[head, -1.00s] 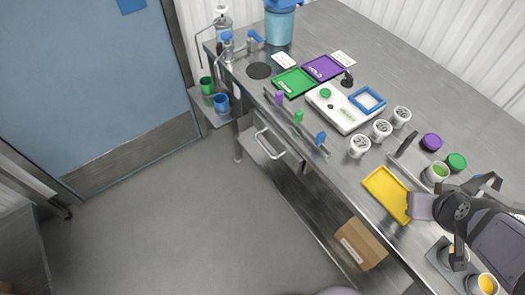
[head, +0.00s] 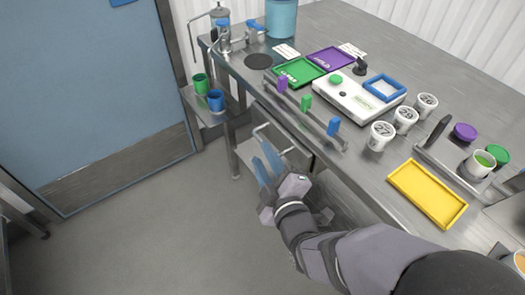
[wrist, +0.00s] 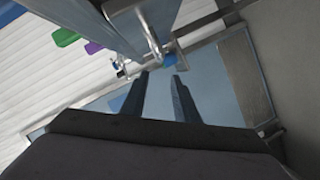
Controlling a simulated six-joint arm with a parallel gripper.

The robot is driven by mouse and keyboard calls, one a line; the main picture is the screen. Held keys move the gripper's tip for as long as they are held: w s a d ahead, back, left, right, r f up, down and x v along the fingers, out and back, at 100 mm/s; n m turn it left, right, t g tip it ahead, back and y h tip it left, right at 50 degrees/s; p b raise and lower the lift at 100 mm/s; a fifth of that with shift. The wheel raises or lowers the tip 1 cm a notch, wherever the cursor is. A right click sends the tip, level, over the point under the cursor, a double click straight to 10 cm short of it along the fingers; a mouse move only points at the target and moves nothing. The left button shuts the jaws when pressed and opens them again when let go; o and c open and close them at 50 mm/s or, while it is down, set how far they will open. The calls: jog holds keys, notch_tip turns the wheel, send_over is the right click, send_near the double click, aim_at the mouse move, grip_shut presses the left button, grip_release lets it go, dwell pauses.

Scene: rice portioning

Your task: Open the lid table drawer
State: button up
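The drawer sits under the table's front edge, and its pale bar handle (head: 262,132) sticks out from the front. My gripper (head: 261,153) is just below and in front of the handle in the head view. Its two bluish fingers partly cover the drawer front. In the wrist view the fingers of my gripper (wrist: 160,76) are apart with nothing between them. The metal handle (wrist: 152,38) shows beyond the fingertips there. I cannot tell how close the tips are to it. The drawer looks closed, though its front is partly hidden.
The steel table carries a yellow tray (head: 428,193), a white scale (head: 352,101), several white cups and a rail with colored tags (head: 306,103). Green (head: 200,84) and blue (head: 215,100) cups stand on a side shelf (head: 206,119). The floor in front is clear.

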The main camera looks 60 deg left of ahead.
jog(key=shift+h, duration=0.3)
jog(key=shift+w+a+f, duration=0.4)
jog(key=shift+w+a, duration=0.25)
jog(key=shift+a, duration=0.45)
jog(key=shift+w+a+f, duration=0.35)
jog(key=shift+w+a, duration=0.35)
jog(key=shift+a, duration=0.4)
jog(key=shift+w+a+f, duration=0.4)
jog(key=shift+w+a, duration=0.25)
jog(key=shift+a, duration=0.45)
grip_shut()
